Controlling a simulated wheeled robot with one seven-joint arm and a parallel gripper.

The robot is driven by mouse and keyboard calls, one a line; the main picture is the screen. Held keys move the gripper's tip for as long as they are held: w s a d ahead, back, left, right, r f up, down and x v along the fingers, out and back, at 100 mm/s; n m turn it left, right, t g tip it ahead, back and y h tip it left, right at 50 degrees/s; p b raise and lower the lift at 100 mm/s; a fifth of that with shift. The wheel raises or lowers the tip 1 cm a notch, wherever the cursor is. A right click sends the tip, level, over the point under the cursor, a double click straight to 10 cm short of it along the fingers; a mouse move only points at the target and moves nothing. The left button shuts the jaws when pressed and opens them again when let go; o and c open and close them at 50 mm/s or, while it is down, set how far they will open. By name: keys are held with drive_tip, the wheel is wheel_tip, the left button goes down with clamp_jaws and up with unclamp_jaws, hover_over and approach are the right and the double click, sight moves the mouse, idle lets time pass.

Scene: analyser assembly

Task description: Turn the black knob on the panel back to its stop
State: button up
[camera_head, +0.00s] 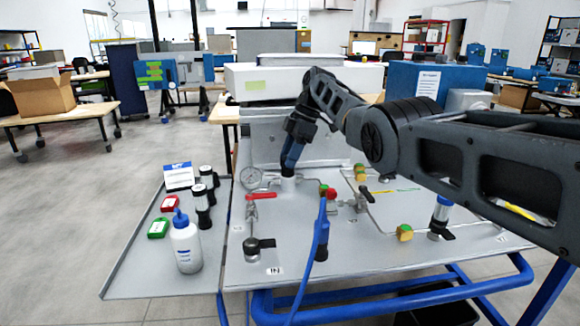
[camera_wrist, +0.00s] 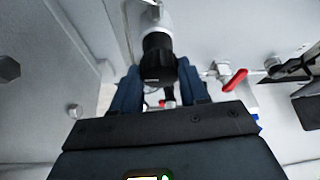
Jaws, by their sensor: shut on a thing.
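The black knob (camera_wrist: 159,60) sits on a pale cylindrical body fixed to the grey panel (camera_head: 340,243). In the wrist view the blue fingers of my gripper (camera_wrist: 159,84) are on both sides of the knob, shut on it. In the head view my gripper (camera_head: 290,158) reaches down to the panel's upper left, near the round gauge. There the fingers hide the knob, and only some of the pale body below them shows. The knob's turn angle and its stop cannot be told.
A gauge (camera_head: 251,179), a red lever (camera_head: 261,196), a black fitting (camera_head: 259,246) and a blue hose (camera_head: 320,232) are close by on the panel.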

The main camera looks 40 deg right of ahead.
drive_tip(key=shift+n+b, duration=0.3)
drive_tip(key=shift+b, duration=0.1)
drive_tip(key=o, duration=1.1)
drive_tip(key=shift+c, duration=0.2)
drive_tip(key=v, duration=0.7)
drive_tip(key=shift+d+r, duration=0.15)
drive_tip(key=shift+r, duration=0.25)
